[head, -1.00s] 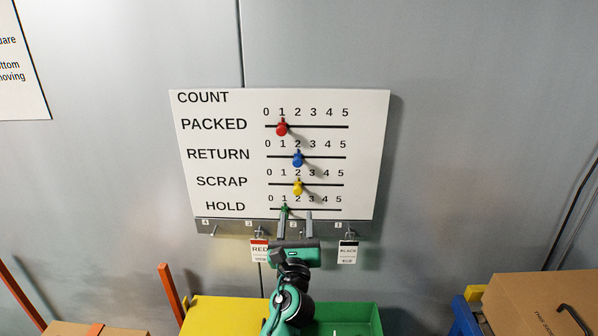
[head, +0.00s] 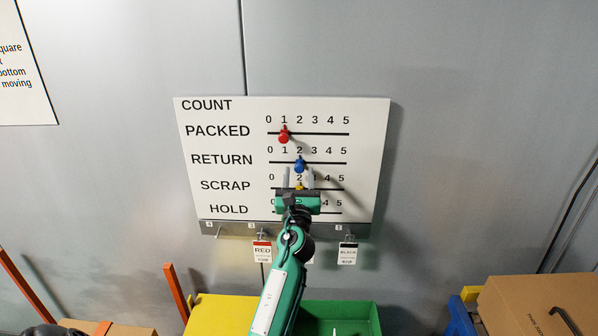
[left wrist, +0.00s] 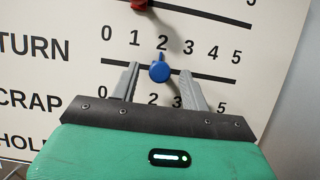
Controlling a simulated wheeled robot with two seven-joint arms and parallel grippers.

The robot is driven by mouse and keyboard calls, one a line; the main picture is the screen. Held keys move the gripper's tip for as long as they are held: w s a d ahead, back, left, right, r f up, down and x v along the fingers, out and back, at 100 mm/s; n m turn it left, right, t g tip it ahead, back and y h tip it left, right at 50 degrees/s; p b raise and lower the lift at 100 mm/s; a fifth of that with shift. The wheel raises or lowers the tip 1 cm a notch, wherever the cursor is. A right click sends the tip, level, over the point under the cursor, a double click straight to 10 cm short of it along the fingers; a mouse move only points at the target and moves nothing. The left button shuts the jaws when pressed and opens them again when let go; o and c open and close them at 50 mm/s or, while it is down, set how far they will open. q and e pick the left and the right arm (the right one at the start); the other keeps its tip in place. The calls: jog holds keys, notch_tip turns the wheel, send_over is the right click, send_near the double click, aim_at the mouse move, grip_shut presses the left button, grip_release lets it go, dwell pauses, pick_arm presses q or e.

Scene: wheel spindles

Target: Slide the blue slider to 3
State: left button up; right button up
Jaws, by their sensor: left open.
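The blue slider (head: 299,166) sits on the RETURN track of the white count board (head: 200,118), with its pointer at 2. It also shows in the left wrist view (left wrist: 159,71). My left gripper (head: 299,172) is open just below it, over the SCRAP row. In the left wrist view its fingertips (left wrist: 158,72) stand on either side of the blue slider, apart from it. The yellow slider (head: 299,187) on SCRAP is mostly hidden behind my gripper. The green HOLD slider is hidden.
The red slider (head: 284,136) is at 1 on PACKED, above. Below the board hang hooks with a RED tag (head: 262,252) and a BLACK tag (head: 347,253). A yellow bin (head: 215,315), a green bin (head: 350,315) and a cardboard box (head: 530,305) stand lower down.

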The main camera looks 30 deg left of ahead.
aim_at(314, 158)
pick_arm(q)
jog(key=shift+w+a+r, duration=0.1)
jog(key=shift+w+a, duration=0.05)
jog(key=shift+w, duration=0.15)
grip_shut()
jog(key=w+d, duration=0.1)
jog(key=d, duration=0.1)
jog(key=w+d+b, duration=0.1)
jog(key=shift+w+d, duration=0.1)
jog(key=shift+d, duration=0.25)
jog(key=shift+a, duration=0.1)
grip_release()
